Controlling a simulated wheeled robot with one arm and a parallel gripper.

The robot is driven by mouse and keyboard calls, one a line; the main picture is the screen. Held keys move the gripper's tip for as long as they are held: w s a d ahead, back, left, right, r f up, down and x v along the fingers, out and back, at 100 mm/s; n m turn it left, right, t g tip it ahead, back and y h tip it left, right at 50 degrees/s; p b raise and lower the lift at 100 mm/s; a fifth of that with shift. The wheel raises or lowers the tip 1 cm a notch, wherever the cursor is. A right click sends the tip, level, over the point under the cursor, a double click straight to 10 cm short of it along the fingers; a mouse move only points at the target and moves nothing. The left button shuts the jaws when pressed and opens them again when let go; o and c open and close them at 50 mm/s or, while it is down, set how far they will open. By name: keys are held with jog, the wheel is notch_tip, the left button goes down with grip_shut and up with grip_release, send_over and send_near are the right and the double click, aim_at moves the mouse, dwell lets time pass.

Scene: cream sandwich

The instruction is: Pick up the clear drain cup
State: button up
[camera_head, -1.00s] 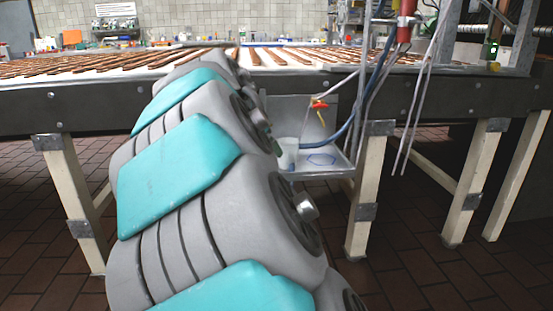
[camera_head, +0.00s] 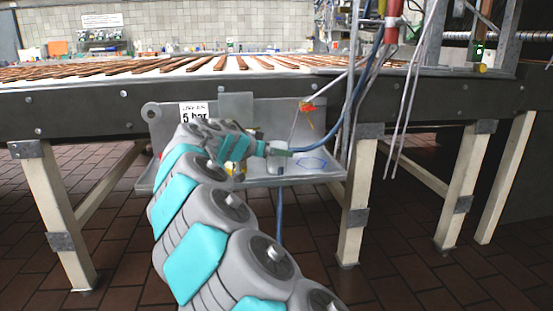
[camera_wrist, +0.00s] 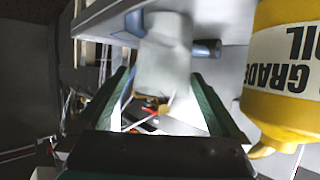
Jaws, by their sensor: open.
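The clear drain cup (camera_head: 277,161), pale and translucent, stands on the metal shelf below the conveyor in the head view. My gripper (camera_head: 281,151) is at the cup, and its fingers hide part of it there. The green fingers of my gripper (camera_wrist: 160,78) are apart, one on each side of the cup's line. I cannot tell whether either finger touches it.
A yellow oil bottle (camera_wrist: 285,85) is close on the right in the wrist view. The metal shelf (camera_head: 318,172) has a back plate with a "5 bar" label (camera_head: 194,113). A blue hose (camera_head: 328,143) and cables hang at its right. The conveyor (camera_head: 130,72) runs above.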

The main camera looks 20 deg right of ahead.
jog(key=shift+x, duration=2.75)
jog(key=shift+w+a+f, duration=0.15)
jog(key=shift+a+f, duration=0.05)
jog(key=shift+c, duration=0.2)
jog(key=c, duration=1.1)
jog(key=shift+r, duration=0.1)
